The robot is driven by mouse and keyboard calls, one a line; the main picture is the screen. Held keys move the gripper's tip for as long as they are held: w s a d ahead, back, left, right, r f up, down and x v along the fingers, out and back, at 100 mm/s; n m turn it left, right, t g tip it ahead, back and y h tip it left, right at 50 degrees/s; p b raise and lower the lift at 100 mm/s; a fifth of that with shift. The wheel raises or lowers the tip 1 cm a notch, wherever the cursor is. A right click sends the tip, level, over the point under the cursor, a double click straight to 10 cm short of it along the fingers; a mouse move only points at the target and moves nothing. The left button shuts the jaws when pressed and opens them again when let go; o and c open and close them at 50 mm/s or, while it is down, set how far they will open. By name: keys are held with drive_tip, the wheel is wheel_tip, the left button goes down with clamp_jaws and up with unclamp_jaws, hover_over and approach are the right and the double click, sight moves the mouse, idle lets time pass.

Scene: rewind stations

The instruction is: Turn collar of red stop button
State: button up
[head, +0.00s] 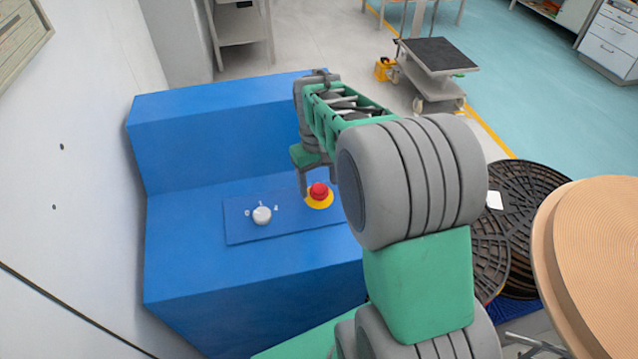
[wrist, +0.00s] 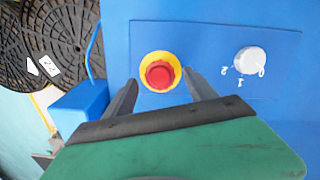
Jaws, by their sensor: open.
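The red stop button (head: 319,190) sits on a yellow round base on the blue panel (head: 240,225). In the wrist view the red stop button (wrist: 159,75) is in the upper middle, with the yellow ring (wrist: 160,56) around it. My gripper (head: 318,192) is at the button in the head view, pointing down. In the wrist view my gripper (wrist: 160,82) is open, with one finger on each side of the button and nothing held. I cannot tell whether the fingers touch the collar.
A white rotary knob (head: 262,215) with printed marks is left of the button; it also shows in the wrist view (wrist: 250,61). The blue console's raised back (head: 215,140) stands behind the panel. Black slotted discs (head: 530,205) and a tan roll (head: 600,240) are at the right.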

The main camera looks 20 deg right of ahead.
drive_tip(key=shift+f, duration=0.9)
drive_tip(key=shift+c, duration=0.3)
drive_tip(key=c, duration=1.3)
